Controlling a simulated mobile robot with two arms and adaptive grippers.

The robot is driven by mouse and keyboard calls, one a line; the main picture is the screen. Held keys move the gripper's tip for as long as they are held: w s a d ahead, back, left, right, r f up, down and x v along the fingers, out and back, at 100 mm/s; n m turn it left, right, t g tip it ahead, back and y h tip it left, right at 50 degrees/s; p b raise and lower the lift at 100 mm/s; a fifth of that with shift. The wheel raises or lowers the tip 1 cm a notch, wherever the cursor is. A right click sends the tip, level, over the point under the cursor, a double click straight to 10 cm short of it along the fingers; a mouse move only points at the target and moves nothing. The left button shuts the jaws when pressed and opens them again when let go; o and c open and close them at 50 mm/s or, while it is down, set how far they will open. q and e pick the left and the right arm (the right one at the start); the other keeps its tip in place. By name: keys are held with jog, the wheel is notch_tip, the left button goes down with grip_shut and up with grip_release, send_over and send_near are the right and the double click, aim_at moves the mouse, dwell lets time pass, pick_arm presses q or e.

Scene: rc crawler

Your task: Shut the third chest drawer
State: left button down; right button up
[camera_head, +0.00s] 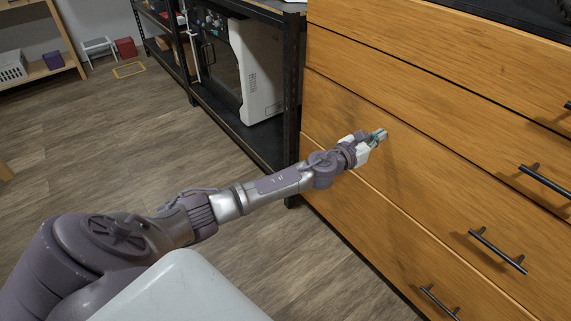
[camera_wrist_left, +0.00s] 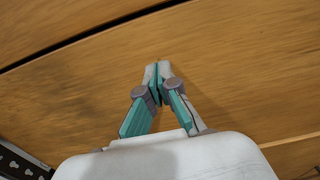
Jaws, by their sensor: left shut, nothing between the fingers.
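The wooden chest fills the right of the head view. Counting from the top, its third drawer (camera_head: 420,190) is a wide orange-brown front with a black bar handle (camera_head: 497,250). My left gripper (camera_head: 380,134) is in front of this drawer's upper left part, left of the handle. Its fingertips are shut and empty, pointing at the wood; I cannot tell if they touch it. In the left wrist view the closed fingers (camera_wrist_left: 158,72) are over the drawer face (camera_wrist_left: 235,85), with a dark seam above them. How far the drawer stands out is unclear. My right gripper is not in view.
A black metal shelf (camera_head: 292,90) holding a white-sided machine (camera_head: 260,70) stands close left of the chest. Other handles (camera_head: 545,182) stick out above and below.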

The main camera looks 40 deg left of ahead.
pick_arm(q)
jog(key=shift+w+r, duration=0.25)
jog(key=shift+w, duration=0.3)
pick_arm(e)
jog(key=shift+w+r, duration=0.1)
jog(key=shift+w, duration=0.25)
